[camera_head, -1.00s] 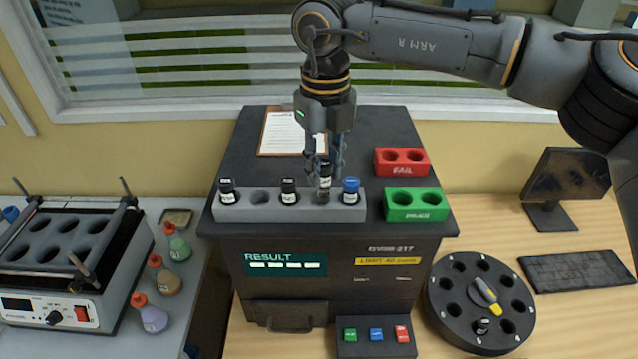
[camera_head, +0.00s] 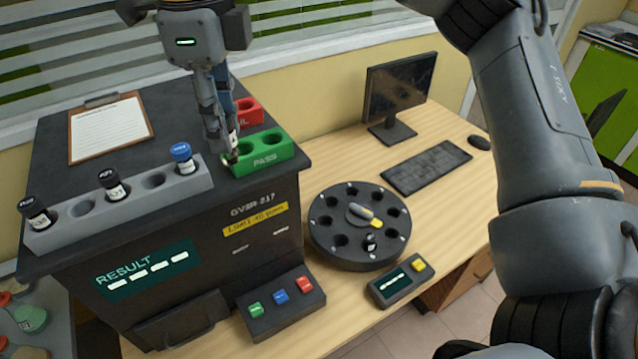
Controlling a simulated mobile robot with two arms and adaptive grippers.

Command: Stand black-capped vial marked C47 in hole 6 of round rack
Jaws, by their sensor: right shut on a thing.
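My right gripper (camera_head: 231,153) is shut on a black-capped vial (camera_head: 233,143), raised beside the green PASS block; the fingers hide much of the vial, and I cannot read its mark. The round rack (camera_head: 324,249) is a black disc with a ring of holes on the wooden table, right of and below the gripper. One black-capped vial (camera_head: 370,243) stands in its front hole; the other holes look empty. Their numbers are too small to read. A grey and yellow handle (camera_head: 362,214) is at its centre. My left gripper is not in view.
The grey strip rack (camera_head: 196,187) on the black analyser (camera_head: 262,195) holds two black-capped vials and a blue-capped one (camera_head: 182,156). The green PASS block (camera_head: 268,160) and red FAIL block (camera_head: 251,104) stand beside it. A small display box (camera_head: 400,281) stands before the round rack.

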